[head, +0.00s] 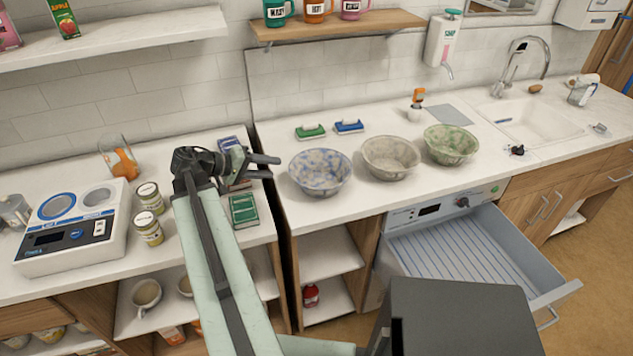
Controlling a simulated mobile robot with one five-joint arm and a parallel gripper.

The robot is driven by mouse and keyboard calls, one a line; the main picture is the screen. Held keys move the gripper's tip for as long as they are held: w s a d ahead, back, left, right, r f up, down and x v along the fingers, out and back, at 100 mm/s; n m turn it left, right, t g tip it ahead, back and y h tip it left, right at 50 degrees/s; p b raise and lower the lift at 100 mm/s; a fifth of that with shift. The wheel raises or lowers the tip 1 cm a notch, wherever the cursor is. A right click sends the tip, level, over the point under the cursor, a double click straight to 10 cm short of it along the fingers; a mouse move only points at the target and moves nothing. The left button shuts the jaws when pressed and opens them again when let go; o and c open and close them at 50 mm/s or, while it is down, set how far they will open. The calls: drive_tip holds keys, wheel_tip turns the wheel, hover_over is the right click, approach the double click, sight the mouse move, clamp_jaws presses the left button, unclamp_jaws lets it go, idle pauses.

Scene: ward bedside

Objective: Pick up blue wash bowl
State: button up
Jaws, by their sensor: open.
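A blue-patterned wash bowl (320,174) stands upright on the white counter, leftmost in a row of three bowls. A greyish-beige bowl (390,158) is just right of it, and a green-patterned bowl (451,145) is at the right end. My gripper (279,167) is open and empty. In the picture its fingers point right, toward the blue bowl's left rim, with a small gap between them. I cannot tell its exact height over the counter.
Green and blue brushes (310,132) lie behind the bowls. A drawer (470,255) stands pulled out below the counter. Left are a white device (75,230), jars (148,228) and a green box (243,209). A shelf with mugs (335,20) hangs above. A sink (535,118) is right.

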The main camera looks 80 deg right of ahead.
sight(293, 168)
drive_tip(key=b+x, duration=0.3)
drive_tip(key=x, duration=0.5)
drive_tip(key=shift+w+r, duration=0.1)
drive_tip(key=shift+r, duration=0.05)
clamp_jaws()
idle(1.1)
